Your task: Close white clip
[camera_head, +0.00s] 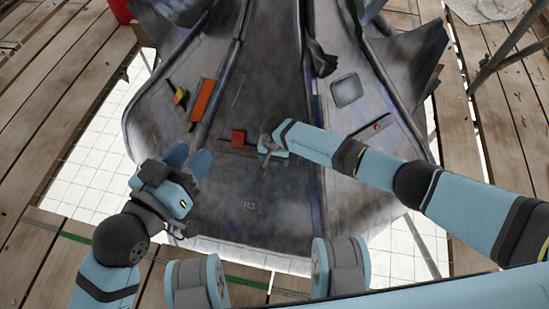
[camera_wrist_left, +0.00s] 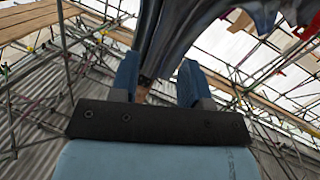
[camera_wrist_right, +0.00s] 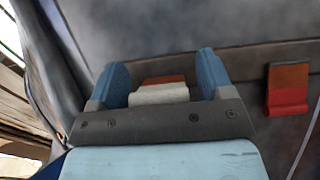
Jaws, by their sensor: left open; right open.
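The white clip (camera_wrist_right: 159,94) shows in the right wrist view as a pale block with a rust-brown part behind it. It lies on a dark strip across the grey metal surface. My right gripper (camera_wrist_right: 160,76) is open, with one blue finger on each side of the clip; whether they touch it I cannot tell. In the head view my right gripper (camera_head: 270,148) hides the clip. My left gripper (camera_head: 188,160) is open and empty over the lower left edge of the metal panel; in the left wrist view nothing sits between its fingers (camera_wrist_left: 158,82).
A red clip (camera_head: 238,137) sits left of my right gripper and also shows in the right wrist view (camera_wrist_right: 287,92). An orange bar (camera_head: 202,100) and a yellow clip (camera_head: 180,96) are further left. Raised ribs run along the panel. Wooden planks (camera_head: 52,100) flank it.

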